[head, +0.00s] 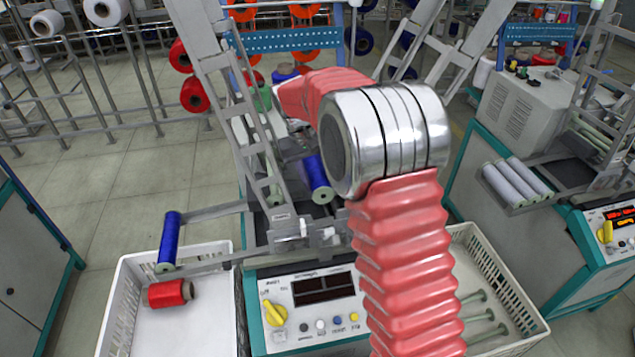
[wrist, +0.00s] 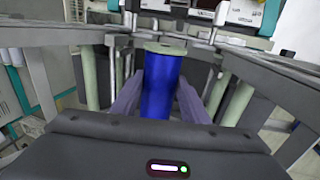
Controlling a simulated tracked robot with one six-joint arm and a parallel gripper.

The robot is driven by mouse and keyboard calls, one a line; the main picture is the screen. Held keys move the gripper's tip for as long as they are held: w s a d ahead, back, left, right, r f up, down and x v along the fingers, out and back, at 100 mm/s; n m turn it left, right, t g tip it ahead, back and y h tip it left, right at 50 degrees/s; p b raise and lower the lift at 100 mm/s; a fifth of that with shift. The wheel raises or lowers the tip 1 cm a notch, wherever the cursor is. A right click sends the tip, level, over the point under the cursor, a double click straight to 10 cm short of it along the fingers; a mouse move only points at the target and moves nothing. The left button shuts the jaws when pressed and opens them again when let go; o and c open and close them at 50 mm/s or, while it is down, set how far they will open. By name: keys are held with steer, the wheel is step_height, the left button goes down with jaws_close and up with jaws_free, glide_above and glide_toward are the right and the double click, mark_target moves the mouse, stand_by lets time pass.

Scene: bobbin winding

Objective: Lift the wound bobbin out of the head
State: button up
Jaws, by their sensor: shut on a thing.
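A wound blue bobbin (wrist: 158,98) with a pale green end stands between the two grey-purple fingers of my gripper (wrist: 159,84) in the wrist view. The fingers are shut on its sides. In the head view the blue bobbin (head: 317,180) shows left of my arm, within the grey frame of the winding head (head: 243,128). My arm hides much of the gripper and part of the head there. I cannot tell whether the bobbin still touches the head's holders.
Another blue bobbin (head: 169,242) hangs on the left arm of the machine above a white crate (head: 118,305), where a red bobbin (head: 168,293) lies. A right crate (head: 510,290) holds several pale empty tubes. A control panel (head: 312,302) stands in front. Grey frame bars flank the gripper closely.

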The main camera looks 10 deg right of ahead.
steer(key=shift+d+r+v, duration=0.1)
steer(key=shift+d+v, duration=0.2)
steer(key=shift+v, duration=1.15)
steer(key=shift+d+r+v, duration=0.1)
steer(key=shift+d+v, duration=0.25)
steer(key=shift+v, duration=1.05)
steer(key=shift+d+v, duration=0.3)
steer(key=shift+v, duration=1.15)
steer(key=s, duration=3.2)
steer(key=shift+s, duration=0.15)
